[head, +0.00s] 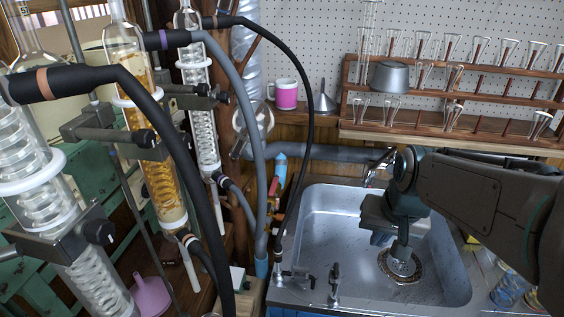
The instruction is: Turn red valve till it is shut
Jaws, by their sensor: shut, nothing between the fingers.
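A small red valve handle (273,187) shows on the piping just left of the sink, below a blue pipe fitting (281,165). It is small and partly crowded by hoses, so I cannot tell how far it is turned. My gripper (401,252) is shut and empty. It points down over the sink basin, above the drain, well to the right of the red valve and apart from it.
The metal sink (330,215) has small taps (334,283) at its front left edge. Glass condensers (150,130) with black and grey hoses (262,130) crowd the left. A wooden glassware rack (440,133) stands behind. The basin's left part is clear.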

